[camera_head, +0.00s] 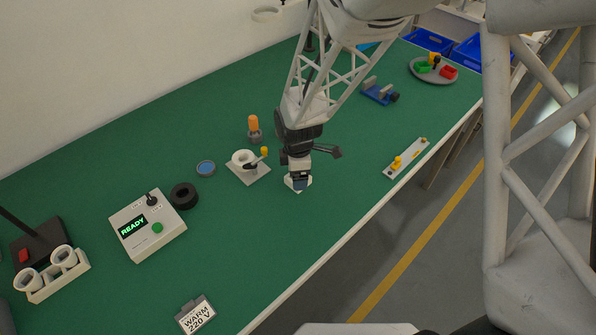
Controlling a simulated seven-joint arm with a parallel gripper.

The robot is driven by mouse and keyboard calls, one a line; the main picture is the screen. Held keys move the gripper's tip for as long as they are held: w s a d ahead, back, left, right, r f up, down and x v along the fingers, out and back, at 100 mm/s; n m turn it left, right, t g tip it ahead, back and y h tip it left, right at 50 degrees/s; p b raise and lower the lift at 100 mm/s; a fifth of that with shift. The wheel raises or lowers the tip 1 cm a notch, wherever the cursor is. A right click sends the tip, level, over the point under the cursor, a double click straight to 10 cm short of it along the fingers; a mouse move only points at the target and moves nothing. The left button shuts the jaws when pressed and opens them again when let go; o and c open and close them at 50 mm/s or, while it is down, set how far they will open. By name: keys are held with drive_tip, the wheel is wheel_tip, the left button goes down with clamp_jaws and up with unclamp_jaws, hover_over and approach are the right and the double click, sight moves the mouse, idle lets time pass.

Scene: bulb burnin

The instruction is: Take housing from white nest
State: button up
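My gripper (299,177) points down at the middle of the green bench. It is directly over a small white block (290,185), which looks like the white nest and is mostly covered by the gripper. A small dark blue-grey piece shows between or just below the fingertips. I cannot tell whether it is the housing or part of the fingers, nor whether the fingers are closed on it. To the left, a white ring-shaped holder (243,157) stands on a square white plate with a yellow-tipped lever.
An orange-topped piece (254,128), a blue disc (206,168) and a black ring (183,195) are left of my gripper. A control box (148,225) reads READY. A white strip (407,158) with yellow parts lies right.

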drive_tip(key=shift+c, duration=0.3)
drive_tip(key=c, duration=0.9)
drive_tip(key=shift+c, duration=0.2)
drive_tip(key=shift+r, duration=0.7)
drive_tip(key=shift+s+d+r, duration=0.1)
drive_tip(key=shift+s+r, duration=0.1)
drive_tip(key=shift+r, duration=0.4)
drive_tip(key=shift+s+d+r, duration=0.1)
drive_tip(key=shift+s+r, duration=0.05)
drive_tip(key=shift+r, duration=0.4)
drive_tip(key=s+d, duration=0.2)
drive_tip(key=s, duration=0.5)
drive_tip(key=s+d+r, duration=0.1)
drive_tip(key=s+d, duration=0.2)
drive_tip(key=s, duration=0.4)
drive_tip(key=shift+s+r, duration=0.15)
drive_tip(key=shift+d, duration=0.1)
drive_tip(key=shift+r, duration=0.2)
